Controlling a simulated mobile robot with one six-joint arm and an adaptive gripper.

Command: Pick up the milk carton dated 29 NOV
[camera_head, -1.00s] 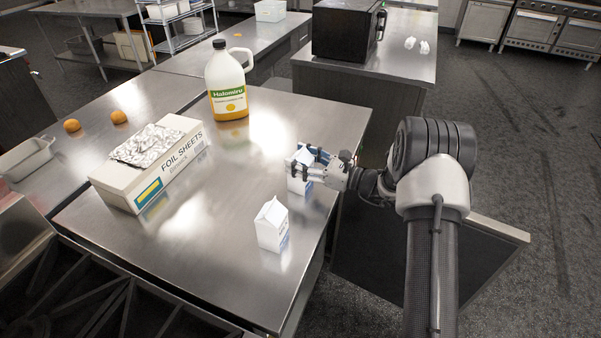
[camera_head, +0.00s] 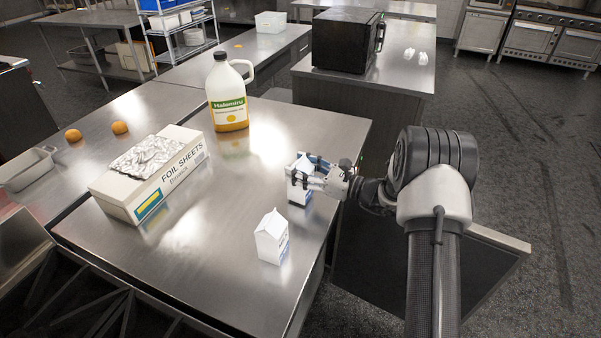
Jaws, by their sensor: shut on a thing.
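A small white milk carton (camera_head: 299,188) with a gabled top is near the right edge of the steel table (camera_head: 200,268). My gripper (camera_head: 303,175) reaches in from the right and is shut on this carton, its fingers around the upper part. The carton is upright; I cannot tell whether its base touches the table. A second white milk carton (camera_head: 270,238) stands upright on the table nearer to me, apart from the gripper. The print on both cartons is too small to read, so I cannot tell which bears 29 NOV.
A Halomiru jug (camera_head: 227,95) stands at the table's back. A foil sheets box (camera_head: 150,180) lies left of the cartons. Two oranges (camera_head: 73,135) (camera_head: 120,127) and a metal tray (camera_head: 27,168) are further left. A black microwave (camera_head: 343,40) is on the back counter.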

